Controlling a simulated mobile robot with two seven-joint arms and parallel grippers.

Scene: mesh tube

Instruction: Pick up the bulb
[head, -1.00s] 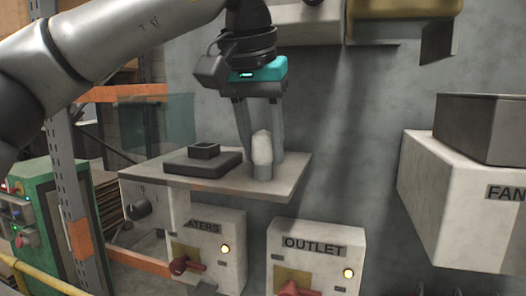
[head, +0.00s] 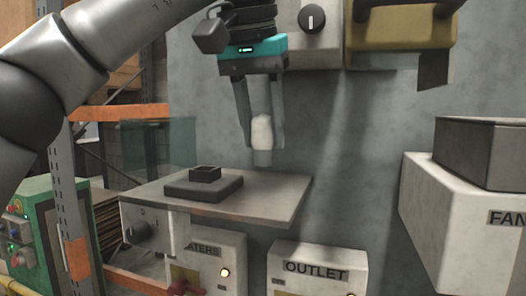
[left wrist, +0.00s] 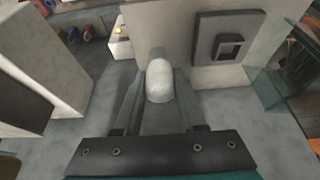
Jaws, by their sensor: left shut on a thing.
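The bulb (head: 262,132) has a white rounded top and a grey base. My left gripper (head: 263,140) points down and is shut on the bulb, one finger on each side of it. The bulb hangs upright, apart from and above the grey shelf (head: 275,195). In the left wrist view the bulb (left wrist: 159,82) shows between the two fingers of my left gripper (left wrist: 158,88). My right gripper is in neither view.
A dark square block with a raised socket (head: 204,182) sits on the shelf, left of the bulb. An OUTLET box (head: 317,268) is on the wall below. A FAN box (head: 450,215) juts out at right. A translucent panel (head: 158,143) stands behind at left.

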